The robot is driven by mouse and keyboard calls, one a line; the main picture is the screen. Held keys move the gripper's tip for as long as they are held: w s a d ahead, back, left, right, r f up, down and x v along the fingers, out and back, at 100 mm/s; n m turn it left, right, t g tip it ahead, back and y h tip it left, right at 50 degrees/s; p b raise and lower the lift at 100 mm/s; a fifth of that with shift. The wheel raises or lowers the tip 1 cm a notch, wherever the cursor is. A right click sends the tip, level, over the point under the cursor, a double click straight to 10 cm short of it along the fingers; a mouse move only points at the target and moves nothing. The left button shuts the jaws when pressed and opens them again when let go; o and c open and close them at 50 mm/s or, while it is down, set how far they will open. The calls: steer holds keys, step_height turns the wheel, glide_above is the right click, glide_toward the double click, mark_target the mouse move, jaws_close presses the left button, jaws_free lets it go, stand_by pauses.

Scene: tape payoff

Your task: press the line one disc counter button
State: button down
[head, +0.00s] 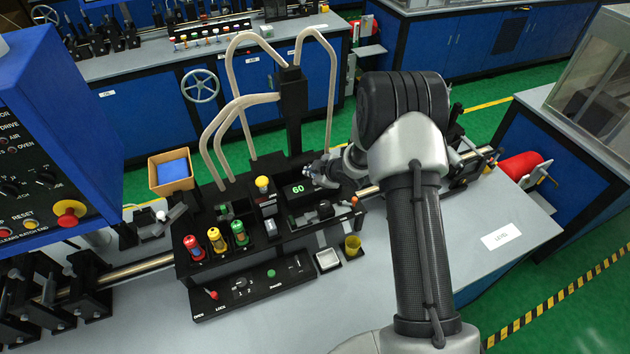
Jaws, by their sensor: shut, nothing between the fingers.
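A small black counter box with a green lit display reading 60 (298,190) stands on the black fixture on the bench. My gripper (318,176) is shut and empty, just right of this display, with my arm reaching in from the right. The fingertips are small and partly merge with the dark fixture, so I cannot tell whether they touch the box. No counter button can be made out clearly; it may be hidden by the gripper. A yellow knob (262,184) stands left of the display.
Red, yellow and green-topped bottles (217,240) stand at the fixture's front left. A control panel with a red lever (212,294) lies in front. Curved beige tubes (232,110) rise behind.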

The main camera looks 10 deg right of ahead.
stand_by(0.4)
steer(key=shift+f+b, duration=0.4)
steer(key=shift+b, duration=0.05)
steer(key=shift+f+b, duration=0.45)
steer(key=shift+f, duration=0.05)
stand_by(0.5)
stand_by(0.3)
steer(key=shift+r+p, duration=0.7)
steer(key=shift+r, duration=0.2)
steer(key=shift+r+p, duration=2)
steer(key=shift+r, duration=0.5)
steer(key=shift+r, duration=0.1)
